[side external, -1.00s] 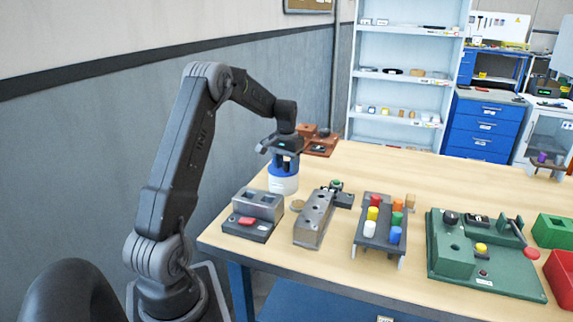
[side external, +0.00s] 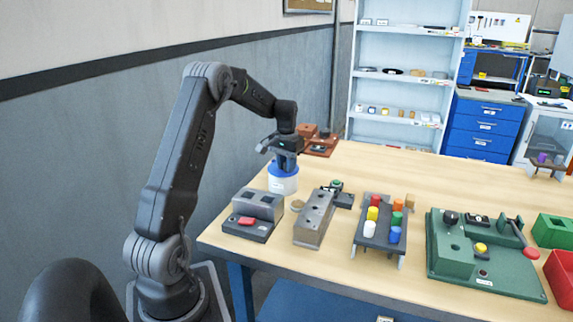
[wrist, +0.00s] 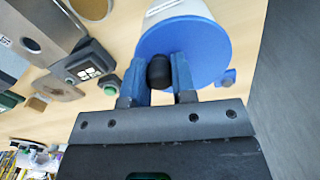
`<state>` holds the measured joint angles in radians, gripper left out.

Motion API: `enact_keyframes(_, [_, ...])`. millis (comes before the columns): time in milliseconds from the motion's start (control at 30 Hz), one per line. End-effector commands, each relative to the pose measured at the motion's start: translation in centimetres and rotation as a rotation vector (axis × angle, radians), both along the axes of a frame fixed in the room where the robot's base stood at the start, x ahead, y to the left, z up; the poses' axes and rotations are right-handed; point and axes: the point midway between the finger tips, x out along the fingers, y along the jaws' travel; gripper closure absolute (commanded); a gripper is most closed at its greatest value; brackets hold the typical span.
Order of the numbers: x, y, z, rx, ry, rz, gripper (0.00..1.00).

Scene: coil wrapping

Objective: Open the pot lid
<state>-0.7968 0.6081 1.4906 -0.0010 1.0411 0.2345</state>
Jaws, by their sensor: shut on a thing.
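The pot (side external: 283,184) is white with a label and stands on the table's far left part. Its blue lid (side external: 275,170) is on top. In the wrist view the round blue lid (wrist: 205,45) has a black knob (wrist: 159,72) in its middle, and the white pot body (wrist: 180,8) shows behind it. My gripper (side external: 285,163) points down over the lid. In the wrist view the blue fingers of my gripper (wrist: 160,80) are shut on the black knob, one on each side. The lid appears seated on the pot.
A grey block with a red button (side external: 246,220), a metal block with holes (side external: 315,218) and a rack of coloured cylinders (side external: 380,225) stand in front and to the right. A brown fixture (side external: 320,145) is behind. A green fixture (side external: 470,255) is farther right. The table's back middle is clear.

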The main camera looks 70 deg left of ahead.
Motion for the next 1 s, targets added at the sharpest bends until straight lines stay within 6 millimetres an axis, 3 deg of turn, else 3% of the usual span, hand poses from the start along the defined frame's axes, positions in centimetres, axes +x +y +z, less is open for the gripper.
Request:
enact_keyframes(367, [1.2, 0.1, 0.0, 0.001, 0.001, 0.129, 1.0])
enact_keyframes(1000, [5.9, 2.3, 0.0, -0.001, 0.001, 0.715, 1.0])
